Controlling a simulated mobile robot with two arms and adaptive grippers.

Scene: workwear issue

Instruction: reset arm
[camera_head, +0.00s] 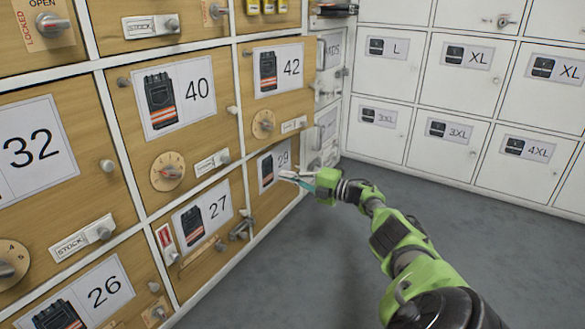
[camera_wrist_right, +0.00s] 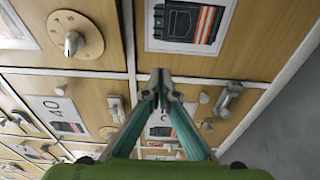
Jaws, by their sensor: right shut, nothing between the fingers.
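My right gripper (camera_head: 305,182) reaches in from the lower right on a green arm. It is in front of the wooden locker door labelled 29 (camera_head: 268,172), at the low right end of the wooden locker wall. In the right wrist view the gripper (camera_wrist_right: 160,78) has its two teal-sided fingers meeting at the tips, with nothing between them. Locker fronts lie beyond the tips; whether the tips touch a door I cannot tell. My left gripper is not in view.
Wooden lockers with knobs, dials and latches fill the left, including doors 40 (camera_head: 205,115), 42 (camera_head: 288,85) and 27 (camera_head: 200,250). White lockers (camera_head: 465,75) with size labels stand at the back right. The grey floor (camera_head: 500,260) is clear around my right arm.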

